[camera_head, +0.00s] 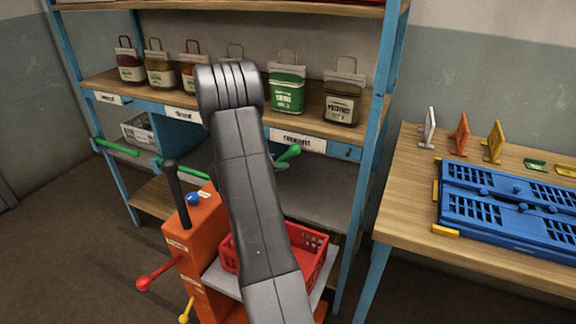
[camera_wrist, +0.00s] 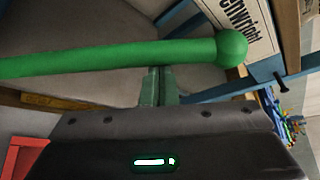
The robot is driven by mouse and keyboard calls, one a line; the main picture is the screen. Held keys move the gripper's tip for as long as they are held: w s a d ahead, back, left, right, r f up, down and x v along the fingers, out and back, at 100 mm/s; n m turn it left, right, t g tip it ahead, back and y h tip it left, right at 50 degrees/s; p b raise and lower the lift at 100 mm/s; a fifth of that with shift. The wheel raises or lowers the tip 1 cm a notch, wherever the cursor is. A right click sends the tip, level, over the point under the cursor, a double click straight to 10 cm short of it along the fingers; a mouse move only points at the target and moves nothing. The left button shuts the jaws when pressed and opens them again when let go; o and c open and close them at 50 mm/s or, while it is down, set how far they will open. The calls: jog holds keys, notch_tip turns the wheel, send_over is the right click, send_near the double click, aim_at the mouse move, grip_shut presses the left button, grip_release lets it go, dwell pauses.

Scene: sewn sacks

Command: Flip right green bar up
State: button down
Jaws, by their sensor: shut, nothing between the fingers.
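In the wrist view a green bar (camera_wrist: 110,59) with a round knob at its right end runs across the upper part. My gripper (camera_wrist: 158,72) is shut and empty; its fingertips sit right at the bar's near edge, and I cannot tell whether they touch it. In the head view a green knobbed end (camera_head: 290,152) shows just right of my arm at the shelf front, with the rest hidden behind the arm. My gripper is hidden there too. Another green bar (camera_head: 185,168) shows left of my arm, and one more (camera_head: 117,148) is farther left.
A blue-posted shelf (camera_head: 345,130) holds several labelled sacks. An orange stand (camera_head: 198,232) with levers and a red crate (camera_head: 312,250) stand below my arm. At right, a wooden table (camera_head: 410,190) bears a blue folded crate (camera_head: 500,205).

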jog(key=w+a+r+n+h+p, duration=0.1)
jog(key=w+a+r+n+p, duration=0.1)
jog(key=a+r+p, duration=0.1)
jog(key=w+a+r+n+t+h+p, duration=0.1)
jog(key=w+a+r+n+h+p, duration=0.1)
jog(key=a+p, duration=0.3)
jog(key=shift+a+r+n+h, duration=0.3)
jog(key=shift+a+r+n, duration=0.1)
jog(key=shift+a+n, duration=0.3)
